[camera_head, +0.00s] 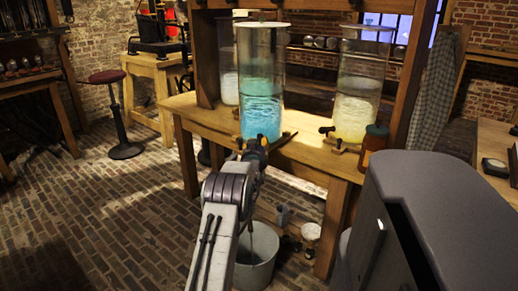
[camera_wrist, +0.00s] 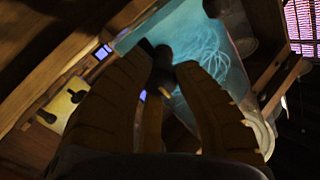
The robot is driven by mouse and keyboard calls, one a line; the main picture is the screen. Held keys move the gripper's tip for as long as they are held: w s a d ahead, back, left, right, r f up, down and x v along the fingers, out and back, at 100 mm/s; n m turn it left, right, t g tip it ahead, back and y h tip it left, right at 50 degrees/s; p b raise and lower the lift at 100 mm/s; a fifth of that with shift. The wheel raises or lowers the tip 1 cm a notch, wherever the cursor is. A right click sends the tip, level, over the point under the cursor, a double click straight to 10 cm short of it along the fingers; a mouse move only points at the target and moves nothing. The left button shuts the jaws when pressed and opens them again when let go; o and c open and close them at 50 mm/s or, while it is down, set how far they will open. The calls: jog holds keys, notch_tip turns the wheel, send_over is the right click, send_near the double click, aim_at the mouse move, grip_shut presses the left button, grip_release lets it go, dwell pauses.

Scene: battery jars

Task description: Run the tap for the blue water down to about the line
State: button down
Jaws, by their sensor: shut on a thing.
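The tall clear jar with blue water (camera_head: 262,110) stands on the wooden bench in the head view. Its lower part is deeper blue, with paler blue above. The blue water also shows behind the fingers in the wrist view (camera_wrist: 215,65). My gripper (camera_head: 254,148) is at the foot of this jar. In the wrist view my gripper (camera_wrist: 170,62) has its fingertips closed around the dark tap (camera_wrist: 162,56). The tap is mostly hidden by my gripper in the head view.
A jar with yellow liquid (camera_head: 355,105) and its own tap (camera_head: 327,130) stands to the right, beside an orange bottle (camera_head: 374,145). Another jar is behind left. A grey bucket (camera_head: 262,272) stands on the brick floor below, partly behind my arm. Open floor lies left.

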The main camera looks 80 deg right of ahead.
jog(key=shift+w+r+m+b, duration=0.1)
jog(key=shift+r+m+b, duration=0.05)
jog(key=shift+m+b, duration=0.4)
jog(key=c, duration=0.9)
grip_release()
jog(key=shift+a, duration=0.1)
jog(key=a, duration=1.1)
jog(key=shift+a, duration=0.4)
jog(key=shift+r, duration=0.1)
